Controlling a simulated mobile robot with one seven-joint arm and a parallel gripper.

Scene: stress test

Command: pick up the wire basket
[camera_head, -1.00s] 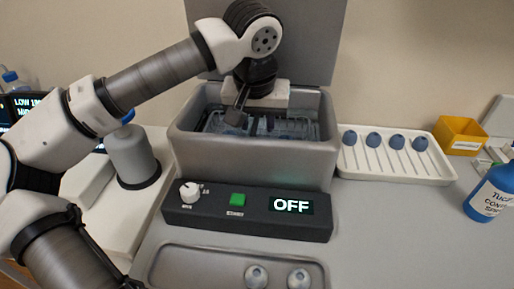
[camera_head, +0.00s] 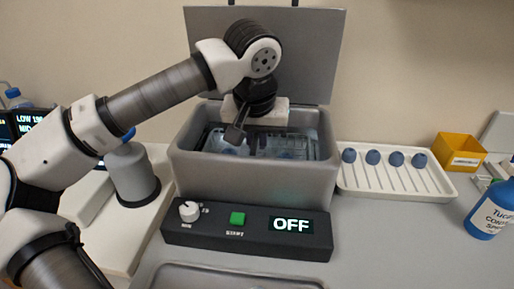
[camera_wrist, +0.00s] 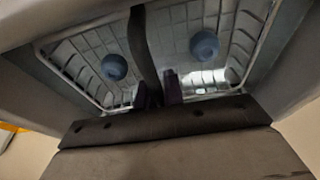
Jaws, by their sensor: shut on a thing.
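The wire basket (camera_head: 290,146) sits inside the open grey tub in the head view. In the wrist view the wire basket (camera_wrist: 78,62) shows its grid floor and slotted sides, with two blue balls in it. My gripper (camera_head: 252,138) reaches down into the tub from above. In the wrist view its dark purple fingertips (camera_wrist: 158,90) are shut on a dark strip that runs across the basket and looks like its handle. The exact grip is partly hidden by the fingers.
The grey tub (camera_head: 255,185) has a raised lid (camera_head: 305,60) behind it and a control panel (camera_head: 245,230) reading OFF in front. A white rack (camera_head: 395,180) with several blue balls, a yellow bin (camera_head: 459,153) and a blue bottle (camera_head: 490,212) stand to the right.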

